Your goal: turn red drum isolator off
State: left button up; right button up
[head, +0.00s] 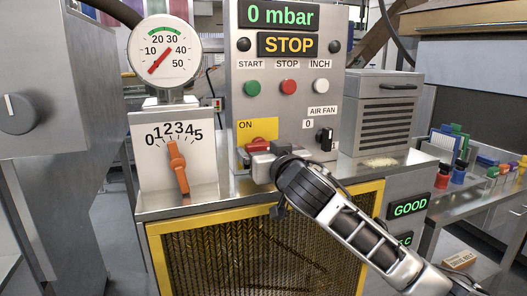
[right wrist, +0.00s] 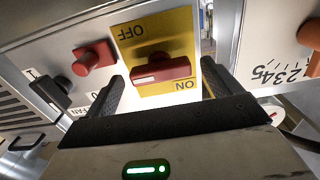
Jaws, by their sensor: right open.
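The red drum isolator handle (head: 262,143) sits on a yellow plate (head: 246,128) marked ON, low on the control panel; my right gripper hides its lower part. In the right wrist view the red handle (right wrist: 161,70) lies crosswise on the yellow plate (right wrist: 155,28), and the OFF and ON labels appear upside down. My right gripper (head: 264,165) is right in front of the isolator. In the right wrist view my right gripper (right wrist: 162,88) is open, with one finger on each side of the handle. Contact with it cannot be told. My left gripper is not in view.
A black air fan switch (head: 326,139) is right of the isolator. Another red knob (right wrist: 95,57) shows beside the plate in the wrist view. A dial with an orange pointer (head: 178,167) stands left. START, STOP (head: 287,87) and INCH buttons are above. A yellow-framed mesh guard (head: 300,230) is below.

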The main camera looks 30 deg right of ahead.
jog(key=c, duration=1)
jog(key=shift+n, duration=0.3)
jog(key=n+p, duration=0.1)
jog(key=n, duration=0.2)
jog(key=shift+n, duration=0.3)
jog(key=n, duration=1.3)
jog(key=shift+n, duration=0.4)
jog(key=o, duration=1)
